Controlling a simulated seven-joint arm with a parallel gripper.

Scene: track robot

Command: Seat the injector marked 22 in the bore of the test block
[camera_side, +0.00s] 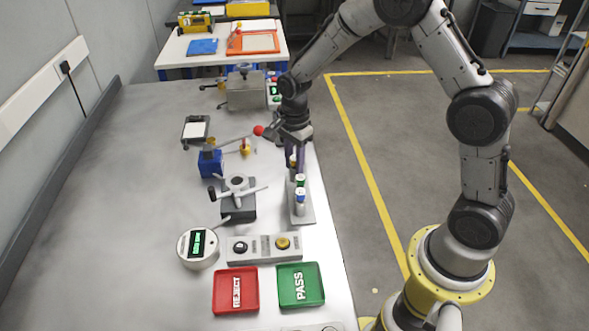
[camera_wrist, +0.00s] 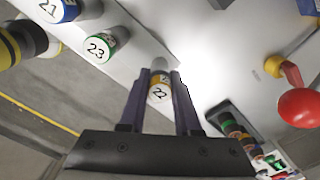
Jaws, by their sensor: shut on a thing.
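The injector marked 22 (camera_wrist: 159,92) has a white top and an orange-yellow band. It sits between the purple fingers of my gripper (camera_wrist: 160,82), which is shut on it. In the side view my gripper (camera_side: 295,155) is over the far end of the injector rack (camera_side: 305,215). I cannot tell whether injector 22 is still in the rack or just clear of it. The test block (camera_side: 238,211) is dark grey with a round silver top and spread handles, left of the rack.
Injectors 23 (camera_wrist: 99,46) with a green band and 21 (camera_wrist: 58,8) with a blue band stand in the rack. A blue pump (camera_side: 210,162) has a red-knobbed lever reaching near my gripper. A round gauge (camera_side: 198,247), red tray (camera_side: 236,290) and green tray (camera_side: 300,286) are nearer.

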